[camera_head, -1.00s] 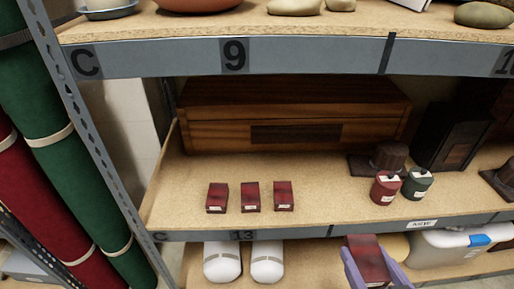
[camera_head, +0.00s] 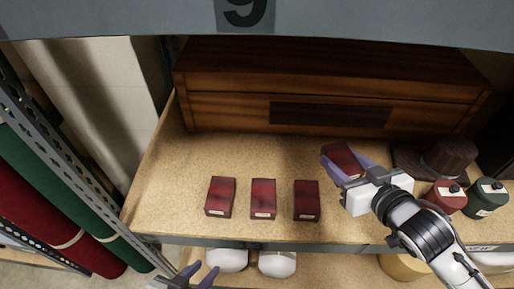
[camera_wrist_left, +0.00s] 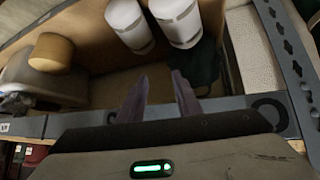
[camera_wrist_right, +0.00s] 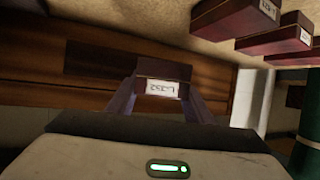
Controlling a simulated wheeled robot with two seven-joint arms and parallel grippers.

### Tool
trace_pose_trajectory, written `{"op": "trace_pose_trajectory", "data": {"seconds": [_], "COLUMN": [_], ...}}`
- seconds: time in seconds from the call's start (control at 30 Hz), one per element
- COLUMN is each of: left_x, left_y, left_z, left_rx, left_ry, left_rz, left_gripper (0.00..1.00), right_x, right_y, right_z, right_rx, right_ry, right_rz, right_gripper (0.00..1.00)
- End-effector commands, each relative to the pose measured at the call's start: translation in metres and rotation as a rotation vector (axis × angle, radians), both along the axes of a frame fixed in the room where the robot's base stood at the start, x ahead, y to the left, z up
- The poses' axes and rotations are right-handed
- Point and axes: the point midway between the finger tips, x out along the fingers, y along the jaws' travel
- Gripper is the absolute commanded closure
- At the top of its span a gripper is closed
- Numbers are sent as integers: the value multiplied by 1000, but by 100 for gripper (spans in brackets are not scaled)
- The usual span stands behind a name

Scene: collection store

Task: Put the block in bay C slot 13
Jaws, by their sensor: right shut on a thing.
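My right gripper (camera_head: 347,170) is shut on a dark red block (camera_head: 343,157) with a white label. It holds the block over the shelf board (camera_head: 160,215), in front of the wooden chest and to the right of the row of three similar blocks. In the right wrist view the held block (camera_wrist_right: 160,82) sits between the fingers, its label facing the camera. I cannot tell whether it touches the board. My left gripper (camera_head: 203,274) is open and empty at the bottom edge of the head view; it also shows in the left wrist view (camera_wrist_left: 160,88).
Three dark red blocks (camera_head: 263,199) stand in a row. A wooden chest (camera_head: 330,95) lies behind them. A red jar (camera_head: 446,197), a green jar (camera_head: 487,197) and a dark object (camera_head: 450,156) stand at right. White cylinders (camera_head: 277,264) lie below. The upper shelf edge (camera_head: 150,23) hangs above.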

Motion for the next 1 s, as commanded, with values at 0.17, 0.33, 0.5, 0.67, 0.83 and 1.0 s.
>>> {"op": "trace_pose_trajectory", "data": {"seconds": [0.17, 0.33, 0.5, 0.67, 0.83, 1.0], "left_x": [4, 5, 8, 12, 14, 15], "left_y": [-3, -3, -3, -3, -4, -5], "left_z": [-12, -14, -14, -18, -16, -18], "left_rx": [-3, -1, -1, 0, -2, -3], "left_ry": [-12, -9, -16, -24, -32, -35], "left_rz": [-3, -4, -4, -5, -6, -7], "left_gripper": [69, 69, 69, 69, 69, 69], "right_x": [39, 48, 47, 47, 47, 46], "right_y": [-3, -3, -3, -3, -3, -3], "right_z": [1, 5, -9, -40, -57, -75], "right_rx": [4, 7, 10, 11, 8, 10], "right_ry": [-20, -21, -15, -15, -18, -15], "right_rz": [54, 69, 68, 68, 68, 68], "right_gripper": [79, 79, 79, 79, 79, 79]}}
